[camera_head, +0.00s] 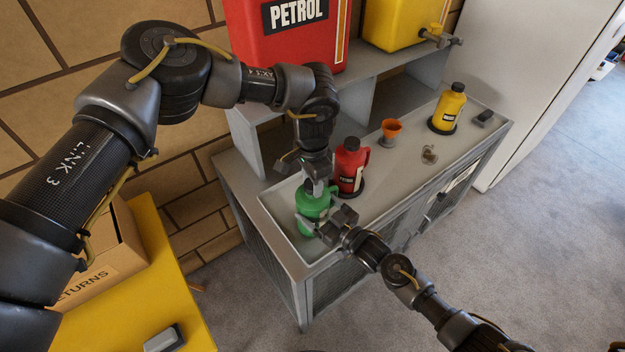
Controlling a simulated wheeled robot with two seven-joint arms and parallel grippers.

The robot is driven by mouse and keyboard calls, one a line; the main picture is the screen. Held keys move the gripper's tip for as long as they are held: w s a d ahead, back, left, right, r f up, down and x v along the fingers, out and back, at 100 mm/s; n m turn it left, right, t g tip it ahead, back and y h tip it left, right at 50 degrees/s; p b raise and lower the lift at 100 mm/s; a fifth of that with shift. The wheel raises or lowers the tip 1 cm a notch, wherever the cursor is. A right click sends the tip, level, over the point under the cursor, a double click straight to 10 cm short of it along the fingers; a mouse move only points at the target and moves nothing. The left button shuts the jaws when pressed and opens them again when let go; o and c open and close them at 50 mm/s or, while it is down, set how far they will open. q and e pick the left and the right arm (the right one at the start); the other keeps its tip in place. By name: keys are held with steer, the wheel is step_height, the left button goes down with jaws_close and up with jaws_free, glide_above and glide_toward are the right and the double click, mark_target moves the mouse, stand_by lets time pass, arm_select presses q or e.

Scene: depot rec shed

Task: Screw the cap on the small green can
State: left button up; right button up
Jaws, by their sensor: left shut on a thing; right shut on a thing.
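The small green can (313,201) stands upright at the near left end of the grey bench tray. My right gripper (322,221) comes in from the lower right and is shut on the can's body. My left gripper (316,182) points down from above, right over the can's neck, and is shut on the cap. The cap is mostly hidden by the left fingers, so I cannot tell how far it sits on the neck.
A red petrol can (350,168) stands close behind the green can. A large red petrol container (285,45) stands on the shelf above.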

arm_select(q)
steer(key=m, duration=1.4)
steer(key=shift+m, duration=0.4)
steer(key=m, duration=0.4)
steer(key=shift+f+m, duration=0.1)
steer(key=shift+m, duration=0.3)
steer(key=m, duration=0.2)
steer(key=shift+m, duration=0.4)
steer(key=m, duration=0.5)
steer(key=o, duration=1.1)
steer(key=shift+w, duration=0.1)
